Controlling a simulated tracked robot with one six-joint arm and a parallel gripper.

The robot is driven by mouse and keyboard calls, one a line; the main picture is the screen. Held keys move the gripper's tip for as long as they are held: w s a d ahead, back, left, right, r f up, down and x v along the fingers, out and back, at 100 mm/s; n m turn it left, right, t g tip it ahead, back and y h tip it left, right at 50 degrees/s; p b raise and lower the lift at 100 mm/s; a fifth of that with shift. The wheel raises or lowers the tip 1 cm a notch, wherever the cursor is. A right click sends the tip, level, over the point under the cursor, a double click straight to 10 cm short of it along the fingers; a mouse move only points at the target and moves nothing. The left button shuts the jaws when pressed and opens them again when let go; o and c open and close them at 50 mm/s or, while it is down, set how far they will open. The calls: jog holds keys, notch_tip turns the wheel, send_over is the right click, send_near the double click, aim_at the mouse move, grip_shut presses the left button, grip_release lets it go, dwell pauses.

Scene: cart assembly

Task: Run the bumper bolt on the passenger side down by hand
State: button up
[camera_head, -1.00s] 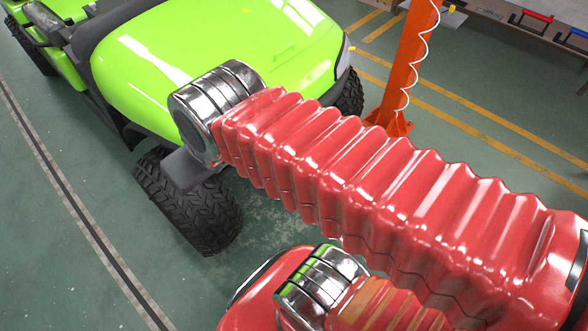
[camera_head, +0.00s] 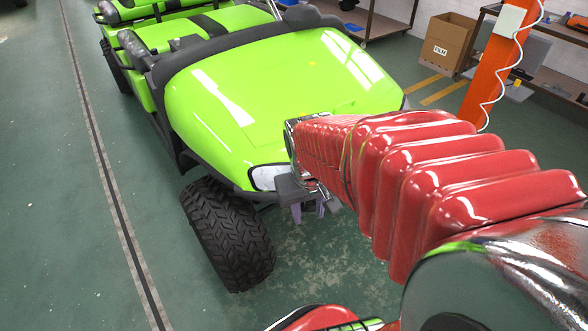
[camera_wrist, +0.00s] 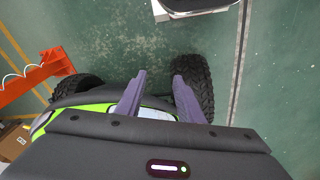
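The bright green cart (camera_head: 240,95) stands ahead of me. Its headlight (camera_head: 266,177) and front wheel (camera_head: 232,235) are nearest me. My red arm covers much of its front end. My gripper (camera_head: 310,208) is in front of the cart's front corner, with purple fingers pointing down. In the wrist view, the fingers of my gripper (camera_wrist: 160,77) are apart with nothing between them. Part of the green hood (camera_wrist: 97,108) and a black wheel (camera_wrist: 188,72) show behind them. I cannot make out the bumper bolt in either view.
An orange post (camera_head: 497,60) with a coiled white cable stands right of the cart. A cardboard box (camera_head: 449,45) and shelving (camera_head: 545,75) are behind it. The green floor (camera_head: 110,260) left of the cart is clear.

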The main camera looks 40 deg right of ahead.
jog(key=s+d+f+g, duration=0.1)
jog(key=s+d+f, duration=0.2)
jog(key=d+f, duration=1.8)
notch_tip(320, 180, down, 18)
jog(key=d+n+t, duration=0.3)
jog(key=t, duration=0.2)
jog(key=w+a+f+n+t+y, duration=0.1)
jog(key=w+a+n+t, duration=0.1)
jog(key=w+a+t, duration=0.25)
jog(key=w+a+r+n+t+y, duration=0.1)
jog(key=w+r+n+t, duration=0.2)
jog(key=r+t, duration=0.5)
notch_tip(320, 180, up, 4)
jog(key=shift+w+f, duration=0.1)
jog(key=shift+w, duration=0.65)
jog(key=shift+w+a, duration=0.1)
